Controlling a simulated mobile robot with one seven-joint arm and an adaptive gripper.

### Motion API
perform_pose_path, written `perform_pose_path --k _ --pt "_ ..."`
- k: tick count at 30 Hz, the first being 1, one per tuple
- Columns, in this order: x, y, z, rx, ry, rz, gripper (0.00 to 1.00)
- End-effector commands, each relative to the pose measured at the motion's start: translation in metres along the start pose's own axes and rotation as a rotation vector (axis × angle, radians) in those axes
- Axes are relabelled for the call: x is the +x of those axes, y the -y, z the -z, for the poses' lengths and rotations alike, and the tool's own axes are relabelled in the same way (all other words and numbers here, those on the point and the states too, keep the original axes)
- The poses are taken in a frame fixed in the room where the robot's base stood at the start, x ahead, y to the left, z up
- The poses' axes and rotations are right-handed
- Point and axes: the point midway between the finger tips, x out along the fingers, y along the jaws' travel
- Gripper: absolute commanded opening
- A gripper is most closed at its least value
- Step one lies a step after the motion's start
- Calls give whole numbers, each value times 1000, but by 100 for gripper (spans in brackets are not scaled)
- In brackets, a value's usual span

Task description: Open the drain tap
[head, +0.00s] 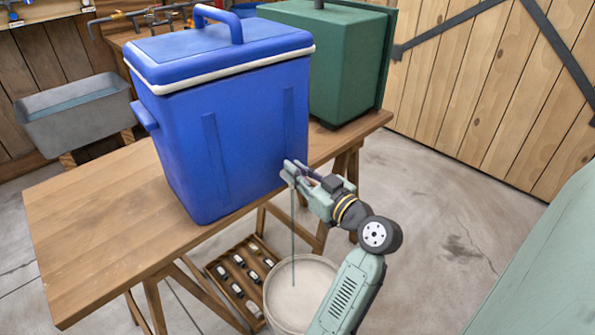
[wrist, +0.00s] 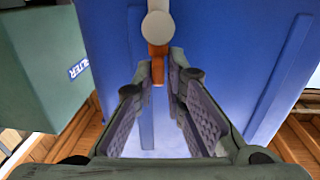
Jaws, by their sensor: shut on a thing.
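A blue cooler (head: 232,130) with a white-rimmed lid stands on the wooden table; its blue wall (wrist: 215,60) fills the wrist view. The drain tap (wrist: 158,27) shows there as a pale round end with an orange-brown part below it. My gripper (head: 289,174) is at the cooler's lower right front, with its fingertips on either side of the tap's orange-brown part, shut on it. In the head view the gripper hides the tap. A thin vertical stream (head: 293,240) runs from below the fingertips down to a pale bucket (head: 300,292) on the floor.
A green box (head: 325,60) stands behind the cooler on the table (head: 95,235). A grey trough (head: 75,112) is at the left. A wooden crate of small items (head: 215,272) sits under the table, beside the bucket.

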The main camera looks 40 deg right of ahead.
Motion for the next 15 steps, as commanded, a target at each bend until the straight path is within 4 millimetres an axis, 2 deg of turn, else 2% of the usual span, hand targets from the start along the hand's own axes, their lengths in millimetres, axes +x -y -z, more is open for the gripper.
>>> perform_pose_path --k 1,2,9,15 --pt "0 -1 -1 0 2 -3 0" --pt "0 -1 -1 0 2 -3 12" --pt "0 0 -1 0 1 -1 28" --pt "0 0 0 0 1 0 29"
